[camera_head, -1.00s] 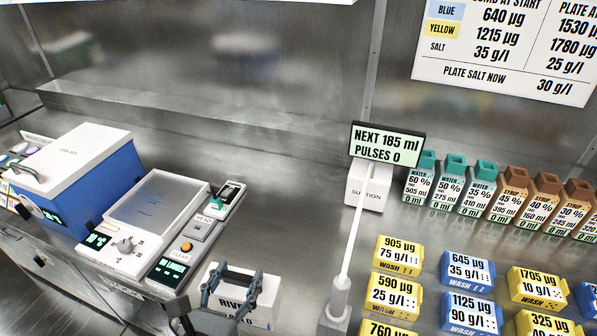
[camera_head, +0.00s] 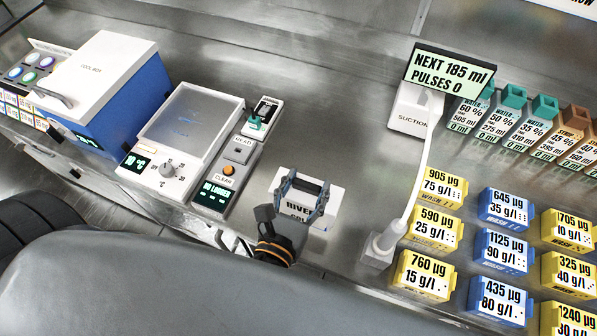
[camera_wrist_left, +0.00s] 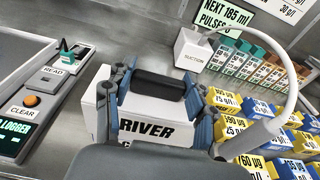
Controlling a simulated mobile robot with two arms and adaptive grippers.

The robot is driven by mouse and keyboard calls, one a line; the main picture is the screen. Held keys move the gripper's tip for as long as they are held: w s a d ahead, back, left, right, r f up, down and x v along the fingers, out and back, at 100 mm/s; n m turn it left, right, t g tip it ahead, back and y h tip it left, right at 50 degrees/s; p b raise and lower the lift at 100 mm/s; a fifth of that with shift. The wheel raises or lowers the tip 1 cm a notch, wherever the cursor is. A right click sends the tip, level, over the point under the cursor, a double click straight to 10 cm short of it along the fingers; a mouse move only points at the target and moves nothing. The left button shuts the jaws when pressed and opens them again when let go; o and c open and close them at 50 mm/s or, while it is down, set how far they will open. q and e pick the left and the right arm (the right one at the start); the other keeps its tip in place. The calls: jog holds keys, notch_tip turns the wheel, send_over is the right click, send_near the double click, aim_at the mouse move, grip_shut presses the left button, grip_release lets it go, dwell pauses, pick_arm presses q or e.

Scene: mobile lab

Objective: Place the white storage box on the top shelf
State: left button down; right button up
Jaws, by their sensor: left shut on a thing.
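My left gripper (camera_head: 305,190) is shut on the handle, with a blue-grey finger at each end (camera_wrist_left: 160,88). I cannot tell whether the box touches the counter. No top shelf can be made out. My right gripper is not in view.
Left of the box are the READ/CLEAR panel (camera_head: 238,155), a lidded device (camera_head: 192,120) and a blue cool box (camera_head: 100,85). To the right stand a suction unit (camera_head: 410,115) with a white tube, several wash blocks (camera_head: 440,228) and bottles (camera_head: 515,98). Bare counter lies behind the box.

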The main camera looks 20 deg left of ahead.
pick_arm(q)
jog(key=w+a+f+b, duration=0.4)
jog(key=w+f+b, duration=0.4)
jog(key=f, duration=0.3)
jog(key=shift+a+b, duration=0.2)
jog(key=shift+b, duration=0.15)
jog(key=shift+c, duration=2.3)
grip_release()
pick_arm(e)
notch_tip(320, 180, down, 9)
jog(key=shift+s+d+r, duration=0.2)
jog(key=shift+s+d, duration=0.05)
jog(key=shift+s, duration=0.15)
